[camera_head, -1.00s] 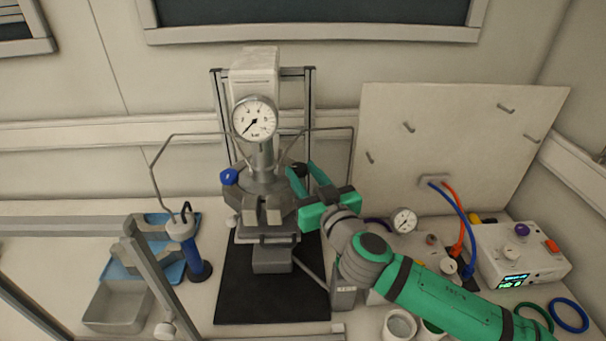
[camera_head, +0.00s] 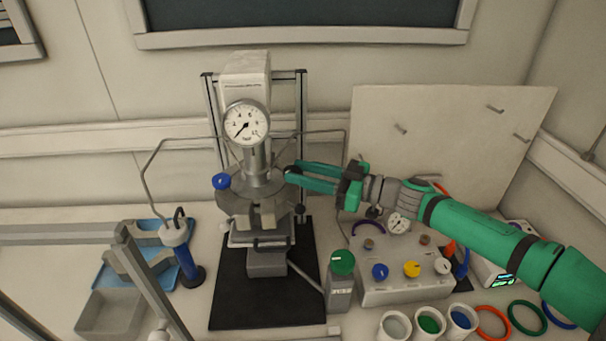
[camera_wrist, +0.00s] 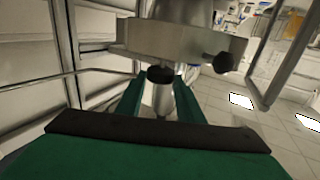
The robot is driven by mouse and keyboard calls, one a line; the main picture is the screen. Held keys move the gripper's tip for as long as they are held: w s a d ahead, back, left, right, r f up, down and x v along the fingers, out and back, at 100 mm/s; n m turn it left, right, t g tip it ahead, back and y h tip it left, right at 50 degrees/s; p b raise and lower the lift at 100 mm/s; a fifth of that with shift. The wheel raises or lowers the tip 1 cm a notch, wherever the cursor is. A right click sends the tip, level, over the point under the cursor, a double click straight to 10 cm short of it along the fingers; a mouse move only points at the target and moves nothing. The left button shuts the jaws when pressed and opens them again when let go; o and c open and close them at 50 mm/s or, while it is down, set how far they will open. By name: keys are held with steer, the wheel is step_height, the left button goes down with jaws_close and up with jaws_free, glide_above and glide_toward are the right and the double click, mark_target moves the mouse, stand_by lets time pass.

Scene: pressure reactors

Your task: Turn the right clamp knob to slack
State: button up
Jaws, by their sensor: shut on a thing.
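The reactor vessel (camera_head: 257,195) stands in its frame, with a blue clamp knob (camera_head: 221,181) on its left. My gripper (camera_head: 292,173) reaches in from the right, its green fingers at the dark right clamp knob (camera_head: 289,178). In the wrist view, the black knob (camera_wrist: 160,75) sits between my two fingertips (camera_wrist: 160,84), and the jaws are shut on it. The fingers partly cover the knob in the head view, so its turn angle cannot be read. The reactor's pressure gauge (camera_head: 246,123) is above.
Several cups, including a white one (camera_head: 395,325), and coloured rings (camera_head: 526,317) lie at the front right. A pegboard (camera_head: 430,130) is behind my arm.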

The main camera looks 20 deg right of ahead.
steer(key=shift+w+d+f+n+g+y, duration=0.1)
steer(key=shift+w+n+g+y, duration=0.2)
steer(key=shift+n+g+y, duration=0.95)
steer(key=shift+w+d+r+n+g+y, duration=0.1)
steer(key=shift+w+n+g+y, duration=0.25)
steer(key=shift+n+g, duration=1.9)
steer(key=shift+w+d+f+n+g+y, duration=0.1)
steer(key=shift+w+n+g+y, duration=0.4)
steer(key=shift+g, duration=2.2)
steer(key=shift+s+n+g, duration=0.15)
steer(key=shift+n+g, duration=0.25)
steer(key=shift+n, duration=0.2)
steer(key=o, duration=1.1)
steer(key=shift+c, duration=0.2)
